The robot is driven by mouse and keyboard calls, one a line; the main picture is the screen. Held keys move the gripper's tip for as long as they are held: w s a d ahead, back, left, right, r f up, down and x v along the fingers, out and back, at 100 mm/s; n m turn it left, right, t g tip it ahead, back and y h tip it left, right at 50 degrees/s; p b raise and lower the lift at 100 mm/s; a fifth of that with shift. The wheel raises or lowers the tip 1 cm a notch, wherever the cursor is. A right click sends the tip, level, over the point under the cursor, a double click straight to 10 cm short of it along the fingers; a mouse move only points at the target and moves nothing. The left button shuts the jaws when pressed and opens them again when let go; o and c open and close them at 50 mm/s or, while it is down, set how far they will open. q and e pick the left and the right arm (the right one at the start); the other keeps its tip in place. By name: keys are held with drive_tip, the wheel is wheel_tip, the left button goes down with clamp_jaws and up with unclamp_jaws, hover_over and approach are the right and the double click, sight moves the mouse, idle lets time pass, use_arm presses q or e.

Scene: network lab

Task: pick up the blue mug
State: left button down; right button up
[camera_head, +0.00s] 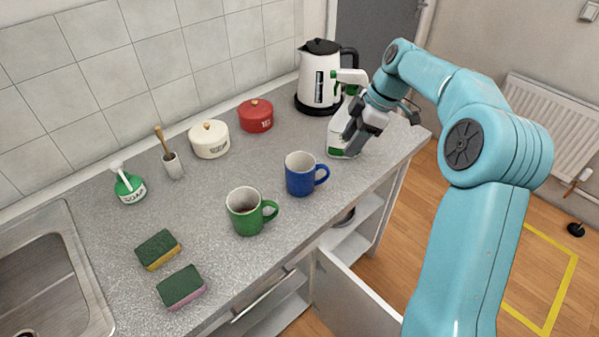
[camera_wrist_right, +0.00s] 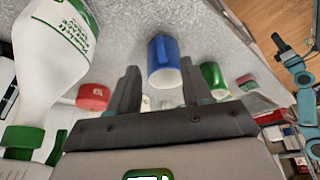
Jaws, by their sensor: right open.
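The blue mug (camera_head: 301,174) stands upright on the grey counter, its handle to the right, just behind and right of the green mug (camera_head: 245,211). My right gripper (camera_head: 352,137) is near the right end of the counter, beside a white spray bottle, to the right of the blue mug and apart from it. In the right wrist view the blue mug (camera_wrist_right: 163,60) shows beyond and between the two open fingers (camera_wrist_right: 158,88), with nothing held. The green mug (camera_wrist_right: 213,78) is to its right there. My left gripper is not in view.
A white spray bottle (camera_head: 337,139) stands close to my right gripper, with a kettle (camera_head: 319,80) behind. Red (camera_head: 256,115) and cream (camera_head: 208,139) pots stand along the wall. Two sponges (camera_head: 181,287) lie near the sink (camera_head: 45,275). A cupboard door (camera_head: 350,295) hangs open below.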

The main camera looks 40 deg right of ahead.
approach(325, 176)
drive_tip(key=x, duration=0.5)
drive_tip(key=shift+s+p, duration=0.25)
drive_tip(key=shift+p, duration=0.05)
drive_tip(key=shift+a+f, duration=0.15)
drive_tip(key=shift+f, duration=0.4)
drive_tip(key=p+x, duration=0.1)
drive_tip(key=x, duration=0.3)
drive_tip(key=shift+w+p, duration=0.3)
drive_tip(key=shift+p, duration=0.05)
drive_tip(key=shift+f, duration=0.45)
drive_tip(key=shift+a, duration=0.1)
drive_tip(key=shift+w+r, duration=0.1)
clamp_jaws()
